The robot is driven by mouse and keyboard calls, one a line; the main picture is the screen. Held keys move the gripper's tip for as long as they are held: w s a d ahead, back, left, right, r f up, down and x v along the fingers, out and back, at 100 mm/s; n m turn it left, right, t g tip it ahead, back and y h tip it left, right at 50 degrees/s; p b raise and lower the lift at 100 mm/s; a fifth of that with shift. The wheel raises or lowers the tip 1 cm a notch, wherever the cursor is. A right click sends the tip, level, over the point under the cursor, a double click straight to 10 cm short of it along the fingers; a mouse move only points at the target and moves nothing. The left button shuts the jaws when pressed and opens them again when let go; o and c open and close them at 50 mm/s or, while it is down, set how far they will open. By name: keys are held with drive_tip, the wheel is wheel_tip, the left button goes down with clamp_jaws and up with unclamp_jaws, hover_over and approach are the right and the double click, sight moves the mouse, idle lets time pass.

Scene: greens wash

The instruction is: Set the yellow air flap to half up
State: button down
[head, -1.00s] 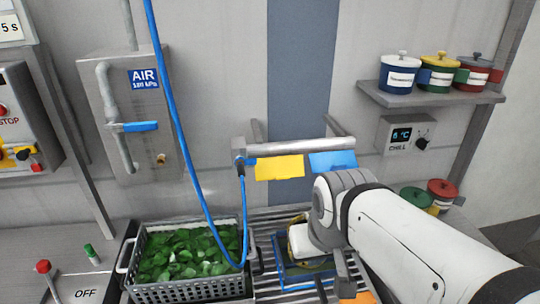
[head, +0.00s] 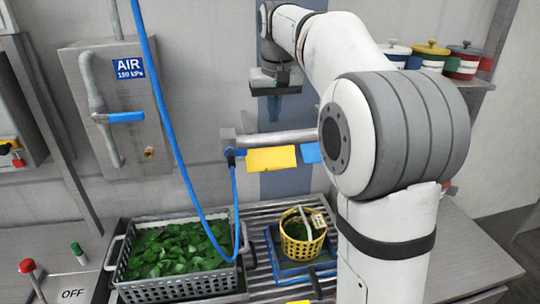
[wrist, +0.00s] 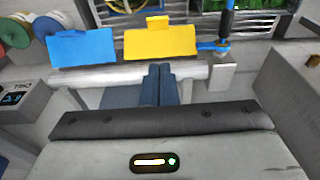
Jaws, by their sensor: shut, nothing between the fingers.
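The yellow air flap (head: 271,159) is a flat panel hanging at the grey horizontal bar (head: 275,138) on the wall, with a blue flap (head: 311,152) to its right. In the wrist view the yellow flap (wrist: 160,43) has a small tab, and the blue flap (wrist: 82,48) is to its left. My gripper (head: 276,112) is above the bar, pointing down. In the wrist view its fingertips (wrist: 160,72) are shut, with the yellow flap beyond them; I see no clear contact. My arm covers the right part of the blue flap in the head view.
A blue hose (head: 168,125) hangs left of the flaps. A grey crate (head: 180,291) of greens and a yellow basket (head: 303,246) stand below on the slatted counter. An AIR box (head: 100,70) is on the wall. Lidded pots (head: 430,57) stand on the right shelf.

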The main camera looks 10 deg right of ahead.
drive_tip(key=w, duration=0.1)
hover_over(273, 161)
drive_tip(key=s, duration=0.1)
drive_tip(key=f, duration=0.9)
drive_tip(key=shift+s+a+f+p, duration=0.2)
drive_tip(key=shift+a+p, duration=0.1)
drive_tip(key=shift+a, duration=0.1)
drive_tip(key=f, duration=0.1)
drive_tip(key=s+f, duration=0.1)
drive_tip(key=shift+s+f, duration=0.55)
drive_tip(key=shift+f, duration=0.25)
drive_tip(key=shift+s+f+b, duration=0.2)
drive_tip(key=shift+f+b, duration=0.2)
drive_tip(key=shift+f, duration=0.3)
drive_tip(key=shift+r, duration=0.25)
